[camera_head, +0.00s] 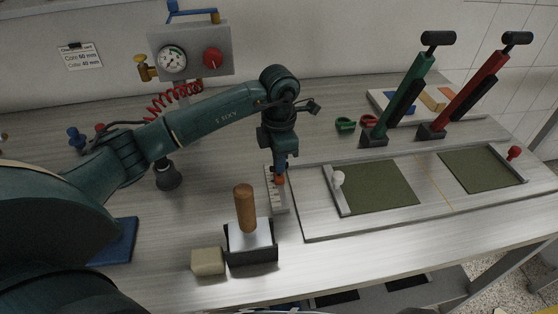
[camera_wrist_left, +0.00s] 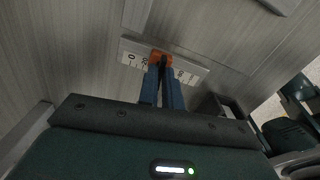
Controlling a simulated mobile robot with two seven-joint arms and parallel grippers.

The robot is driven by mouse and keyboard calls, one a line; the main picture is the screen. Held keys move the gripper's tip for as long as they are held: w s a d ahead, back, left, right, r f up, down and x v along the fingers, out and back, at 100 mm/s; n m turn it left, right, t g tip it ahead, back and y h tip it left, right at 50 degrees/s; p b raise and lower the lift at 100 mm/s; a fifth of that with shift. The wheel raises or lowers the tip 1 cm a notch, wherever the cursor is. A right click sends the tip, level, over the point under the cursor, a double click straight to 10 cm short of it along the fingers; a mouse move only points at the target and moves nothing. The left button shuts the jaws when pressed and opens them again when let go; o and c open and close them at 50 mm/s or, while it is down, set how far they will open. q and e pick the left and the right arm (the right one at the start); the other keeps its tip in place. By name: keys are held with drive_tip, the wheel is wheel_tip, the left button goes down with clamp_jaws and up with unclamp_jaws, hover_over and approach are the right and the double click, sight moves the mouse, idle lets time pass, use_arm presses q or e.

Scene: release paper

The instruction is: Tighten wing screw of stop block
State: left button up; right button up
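A small orange stop block (camera_head: 279,180) sits on a white scale strip (camera_head: 279,203) with dark marks. The wrist view also shows the orange stop block (camera_wrist_left: 155,57) on the numbered scale (camera_wrist_left: 190,72). My left gripper (camera_head: 280,172) points down at it. In the wrist view its two blue fingers (camera_wrist_left: 166,68) are close together, with their tips at the small dark wing screw on the block. They look shut on the screw, whose shape is mostly hidden by the tips. My right gripper is not in view.
A wooden-handled tool (camera_head: 245,208) stands in a dark holder (camera_head: 251,256) close in front of the strip, beside a beige block (camera_head: 208,261). To the right is a board with green mats (camera_head: 385,188). Green (camera_head: 412,77) and red (camera_head: 482,80) levers stand behind it.

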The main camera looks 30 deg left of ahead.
use_arm(q)
drive_tip(key=o, duration=0.4)
drive_tip(key=shift+r, duration=0.1)
wheel_tip(320, 180, up, 13)
drive_tip(key=b, duration=0.1)
idle(0.3)
idle(0.4)
